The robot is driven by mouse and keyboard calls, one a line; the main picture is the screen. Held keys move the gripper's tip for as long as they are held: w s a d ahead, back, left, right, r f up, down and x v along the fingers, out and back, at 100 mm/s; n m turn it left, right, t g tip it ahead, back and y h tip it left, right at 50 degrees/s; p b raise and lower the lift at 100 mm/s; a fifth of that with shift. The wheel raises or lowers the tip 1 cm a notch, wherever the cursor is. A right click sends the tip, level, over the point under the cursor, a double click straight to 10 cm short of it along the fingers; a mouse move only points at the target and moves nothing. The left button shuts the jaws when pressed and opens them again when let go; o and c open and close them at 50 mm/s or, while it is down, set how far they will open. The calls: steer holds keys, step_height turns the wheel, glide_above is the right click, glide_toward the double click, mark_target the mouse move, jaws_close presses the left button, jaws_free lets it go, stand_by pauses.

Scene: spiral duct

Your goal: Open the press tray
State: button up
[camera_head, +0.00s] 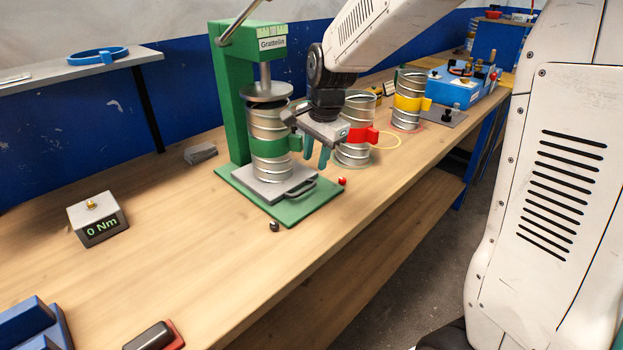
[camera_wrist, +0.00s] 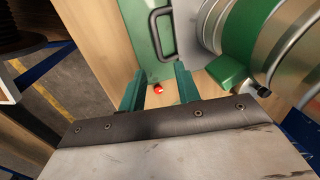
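The green press (camera_head: 233,100) stands on the bench with a round plate above a spiral duct (camera_head: 268,125) that wears a green band. The duct stands on the grey press tray (camera_head: 262,187), which lies on the press's green base. The tray's dark handle (camera_head: 301,191) faces front right and also shows in the wrist view (camera_wrist: 158,42). My gripper (camera_head: 317,158) is above the base's right side, higher than the handle and apart from it.
A red button (camera_head: 342,181) sits at the base's right corner. A duct with a red band (camera_head: 354,120) and one with a yellow band (camera_head: 407,103) stand behind. A torque display (camera_head: 98,220) and a small dark knob (camera_head: 274,226) are on the bench. The front bench surface is mostly clear.

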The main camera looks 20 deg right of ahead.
mark_target(311, 185)
steer(key=f, duration=0.5)
steer(key=w+f, duration=0.1)
steer(key=f, duration=0.1)
steer(key=shift+a+f, duration=0.25)
steer(key=shift+a, duration=0.05)
jaws_close()
